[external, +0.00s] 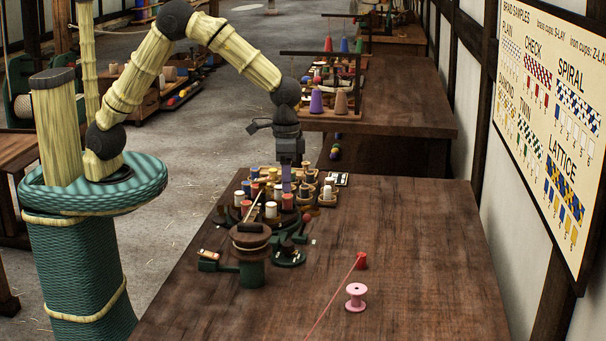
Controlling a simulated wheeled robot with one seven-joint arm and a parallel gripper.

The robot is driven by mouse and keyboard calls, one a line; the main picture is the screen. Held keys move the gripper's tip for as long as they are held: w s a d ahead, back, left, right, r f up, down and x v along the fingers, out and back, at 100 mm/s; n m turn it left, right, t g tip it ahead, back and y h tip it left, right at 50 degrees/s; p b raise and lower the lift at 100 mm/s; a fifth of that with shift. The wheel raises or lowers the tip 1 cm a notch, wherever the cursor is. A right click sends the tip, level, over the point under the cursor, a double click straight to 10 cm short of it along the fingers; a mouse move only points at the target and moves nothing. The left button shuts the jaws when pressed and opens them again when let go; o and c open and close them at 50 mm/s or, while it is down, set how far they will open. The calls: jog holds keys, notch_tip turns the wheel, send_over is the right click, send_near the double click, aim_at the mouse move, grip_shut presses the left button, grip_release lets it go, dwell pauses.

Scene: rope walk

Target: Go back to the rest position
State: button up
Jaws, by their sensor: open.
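My gripper (287,184) hangs at the end of my bent arm in the external view, pointing down over the cluster of thread spools at the far left part of the front table. Its fingers are small here and partly lost against the spools. It is open, and I see nothing held in it. I cannot tell whether the fingers touch any spool. A white-wrapped spool (271,209) and a dark red spool (287,201) stand close below it.
The front table (420,250) is clear on its right side. A dark green braiding device (251,262) stands left. Another table (410,115) with cones is behind.

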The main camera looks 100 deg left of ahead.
jog(key=s+a+r+m+t, duration=0.1)
jog(key=s+r+t, duration=0.1)
jog(key=s, duration=1.8)
jog(key=shift+s+r+m+t+p, duration=0.3)
jog(key=shift+s+m+p, duration=0.05)
jog(key=shift+m, duration=0.05)
